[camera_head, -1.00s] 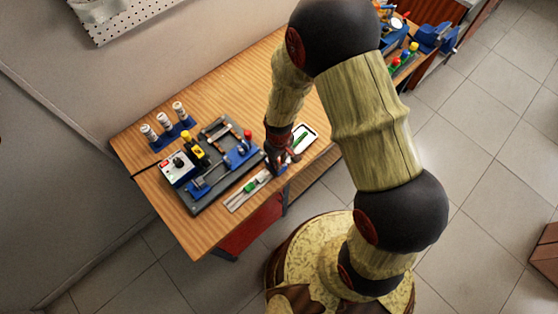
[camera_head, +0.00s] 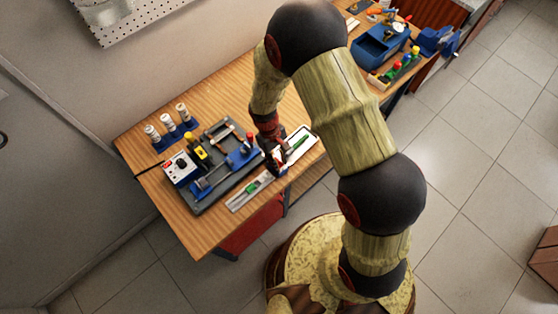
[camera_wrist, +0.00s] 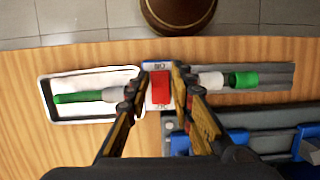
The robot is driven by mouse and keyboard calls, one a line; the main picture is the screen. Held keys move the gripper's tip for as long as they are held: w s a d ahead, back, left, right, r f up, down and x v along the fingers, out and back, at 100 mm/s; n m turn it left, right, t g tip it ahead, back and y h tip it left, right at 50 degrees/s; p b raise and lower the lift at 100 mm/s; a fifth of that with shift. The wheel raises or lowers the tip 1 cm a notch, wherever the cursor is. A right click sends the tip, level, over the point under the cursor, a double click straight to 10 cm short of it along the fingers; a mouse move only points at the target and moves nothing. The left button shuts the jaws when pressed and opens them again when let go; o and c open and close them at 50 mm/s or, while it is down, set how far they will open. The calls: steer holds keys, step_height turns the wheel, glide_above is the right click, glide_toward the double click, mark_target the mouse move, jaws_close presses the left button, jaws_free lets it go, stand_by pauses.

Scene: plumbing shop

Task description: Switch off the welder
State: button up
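The welder appears to be the bench machine on a dark base (camera_head: 213,207) in the head view, with blue clamps and a white-and-blue control box (camera_head: 181,169) at its left. In the wrist view, a red rocker switch (camera_wrist: 161,87) sits on a white plate with lettering above and below it. The plate is on a small blue-edged block by the table edge; I cannot tell how it connects to the welder. My gripper (camera_wrist: 161,72) is open, with its fingers on either side of the switch; contact is unclear. My gripper (camera_head: 273,160) partly hides this spot in the head view.
A white-rimmed tray (camera_wrist: 45,98) with a green-and-white part lies left of the switch in the wrist view. A grey strip (camera_wrist: 279,85) with another such part lies right. Three white cylinders stand in a blue rack (camera_head: 163,142). A blue bin (camera_head: 380,48) is farther right.

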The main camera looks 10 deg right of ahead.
steer(key=o, duration=0.3)
steer(key=v, duration=1.2)
stand_by(0.5)
steer(key=s+d+r+m+t+b, duration=0.2)
steer(key=s+d+r+b, duration=0.2)
steer(key=s+b, duration=0.1)
steer(key=s+d+r+m+t+y+b, duration=0.1)
steer(key=s+d+r+m+t+b, duration=0.1)
steer(key=s+d+r+b, duration=0.3)
steer(key=s+d+r+m+t+b, duration=0.2)
steer(key=s+d+r+t+b, duration=0.2)
steer(key=b, duration=0.3)
steer(key=shift+s+d+r+m+y+b, duration=0.3)
steer(key=shift+s+d+r+m+b, duration=0.1)
steer(key=shift+s+d, duration=0.25)
